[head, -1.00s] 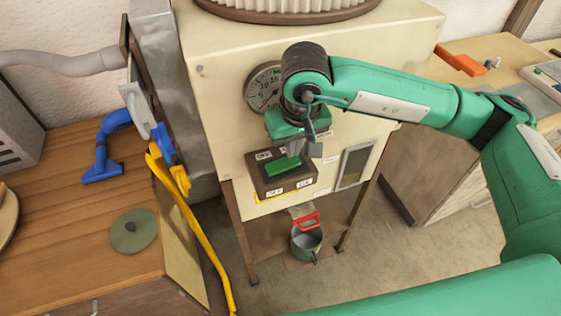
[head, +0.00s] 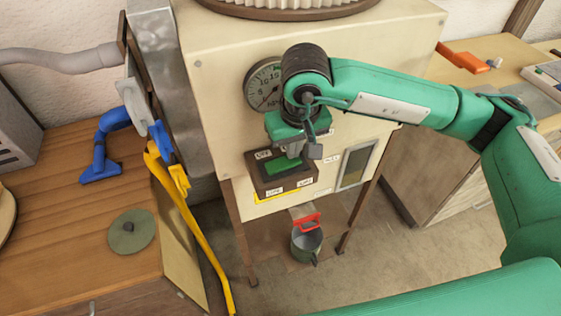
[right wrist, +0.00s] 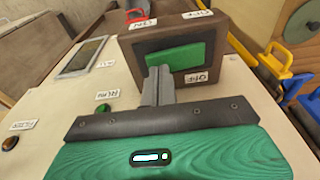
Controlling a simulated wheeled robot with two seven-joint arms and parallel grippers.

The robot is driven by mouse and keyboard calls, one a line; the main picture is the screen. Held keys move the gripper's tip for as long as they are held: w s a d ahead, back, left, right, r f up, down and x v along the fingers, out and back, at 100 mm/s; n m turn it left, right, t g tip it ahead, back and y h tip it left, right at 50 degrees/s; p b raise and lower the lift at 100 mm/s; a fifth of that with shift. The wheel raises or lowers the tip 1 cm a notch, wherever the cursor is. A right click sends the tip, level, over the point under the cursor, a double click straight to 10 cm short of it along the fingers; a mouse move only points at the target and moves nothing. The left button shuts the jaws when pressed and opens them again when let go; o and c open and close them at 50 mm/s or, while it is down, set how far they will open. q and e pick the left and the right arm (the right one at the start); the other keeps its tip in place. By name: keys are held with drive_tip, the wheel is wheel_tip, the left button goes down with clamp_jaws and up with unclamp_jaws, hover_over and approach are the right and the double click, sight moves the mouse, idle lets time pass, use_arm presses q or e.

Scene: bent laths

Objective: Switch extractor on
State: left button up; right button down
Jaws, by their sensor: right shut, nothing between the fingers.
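The extractor is a cream cabinet (head: 222,110) with a round gauge (head: 262,88) on its front. Below the gauge a brown switch box (head: 264,184) carries a green rocker (head: 284,167). The rocker (right wrist: 180,57) also shows in the right wrist view, with ON and OFF labels around the box (right wrist: 215,50). My right gripper (head: 293,150) is shut and empty, its fingertips (right wrist: 158,72) right in front of the rocker. I cannot tell whether they touch it. The fingers hide part of the rocker's edge. My left gripper is not in view.
A window panel (head: 356,166) and small labels sit right of the box. A pail with a red handle (head: 307,245) stands below. A wooden bench (head: 60,235) with blue and yellow parts is at left. Another bench (head: 435,165) is at right.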

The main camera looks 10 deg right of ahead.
drive_tip(key=shift+f+b, duration=0.45)
drive_tip(key=shift+b, duration=0.05)
drive_tip(key=shift+r, duration=0.1)
drive_tip(key=shift+r+p, duration=0.6)
drive_tip(key=shift+r, duration=2.85)
